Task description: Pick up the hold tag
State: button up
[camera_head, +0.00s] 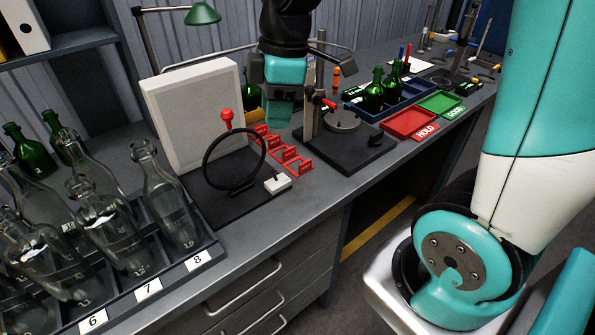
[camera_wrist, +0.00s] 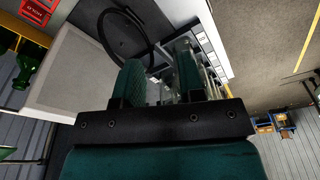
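Several small red pieces (camera_head: 285,154) stand in a row on the bench, right of the black ring stand; they may be the hold tags, but I cannot read any writing on them. My gripper (camera_head: 279,120) points down just behind and above this row and seems apart from it. In the wrist view my gripper (camera_wrist: 160,82) has its two teal fingers apart, with no object held between them. A red item with white lettering (camera_wrist: 12,14) shows at the upper left corner there; I cannot tell whether it is a tag or a tray.
A black ring (camera_head: 235,160) and pale panel (camera_head: 194,112) stand left of my gripper. A gauge stand (camera_head: 343,148) is to the right, beyond it a red HOLD tray (camera_head: 409,123) and green GOOD tray (camera_head: 439,104). Clear bottles (camera_head: 165,200) fill a numbered crate at left.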

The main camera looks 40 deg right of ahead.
jog(key=w+d+f+n+h+b, duration=0.1)
jog(key=w+d+f+n, duration=0.25)
jog(key=d, duration=0.25)
jog(key=w+d+f+n+h+b, duration=0.1)
jog(key=w+d+f+n, duration=0.1)
jog(key=w+d, duration=0.35)
jog(key=p, duration=0.2)
send_over(308, 161)
jog(key=shift+g, duration=0.4)
notch_tip(308, 161, down, 11)
jog(key=shift+w+f, duration=0.15)
jog(key=shift+f+p, duration=0.55)
jog(key=shift+f, duration=2.5)
grip_shut()
